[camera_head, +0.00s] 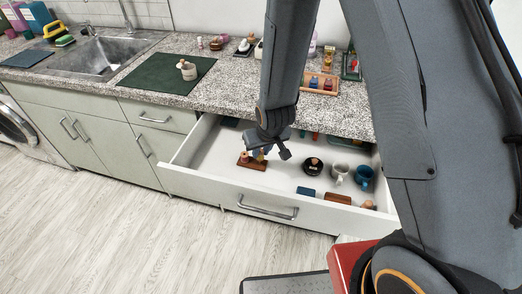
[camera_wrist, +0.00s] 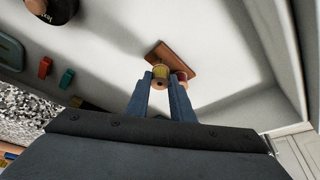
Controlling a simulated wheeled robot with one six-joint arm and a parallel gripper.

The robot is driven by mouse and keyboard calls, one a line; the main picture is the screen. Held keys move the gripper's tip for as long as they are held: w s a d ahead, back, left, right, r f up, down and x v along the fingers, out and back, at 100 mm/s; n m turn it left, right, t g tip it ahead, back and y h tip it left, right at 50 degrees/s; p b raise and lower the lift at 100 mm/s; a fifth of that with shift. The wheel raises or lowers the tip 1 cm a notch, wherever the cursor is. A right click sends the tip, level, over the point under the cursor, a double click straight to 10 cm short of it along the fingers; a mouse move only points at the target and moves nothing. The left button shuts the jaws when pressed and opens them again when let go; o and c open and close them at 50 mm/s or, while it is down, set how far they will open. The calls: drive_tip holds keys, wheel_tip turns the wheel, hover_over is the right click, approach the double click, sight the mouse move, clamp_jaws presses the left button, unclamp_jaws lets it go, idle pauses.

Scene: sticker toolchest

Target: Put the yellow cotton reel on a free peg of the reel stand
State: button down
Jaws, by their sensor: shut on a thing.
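My gripper (camera_head: 270,150) is low inside the open drawer. In the wrist view my gripper (camera_wrist: 160,78) is shut on the yellow cotton reel (camera_wrist: 160,71), with one finger on each side. The reel stand (camera_head: 250,164) is a reddish-brown wooden base on the drawer floor, and in the wrist view the stand (camera_wrist: 180,58) lies just beyond the reel. A reddish piece (camera_wrist: 182,75) shows by the right finger at the stand, partly hidden. The reel overlaps the stand in view; I cannot tell whether it touches it or sits over a peg.
The drawer (camera_head: 225,188) also holds a dark round tin (camera_head: 312,167), a white mug (camera_head: 340,173), a blue mug (camera_head: 364,174) and a blue block (camera_head: 306,191). The drawer's front wall is close to the stand. The counter behind carries a green mat (camera_head: 160,74) and a wooden tray (camera_head: 312,91).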

drive_tip(key=shift+f+b, duration=0.8)
drive_tip(key=shift+f, duration=0.7)
idle(0.3)
drive_tip(key=c, duration=1.5)
unclamp_jaws()
drive_tip(key=shift+o, duration=0.2)
drive_tip(key=s+d+r+m+g+h+b, duration=0.1)
drive_tip(key=s+d+r+m+g, duration=0.2)
drive_tip(key=s+d+r, duration=1.1)
wheel_tip(320, 180, up, 4)
drive_tip(key=shift+s+d+r, duration=0.15)
drive_tip(key=shift+s+d, duration=0.15)
drive_tip(key=shift+s, duration=0.15)
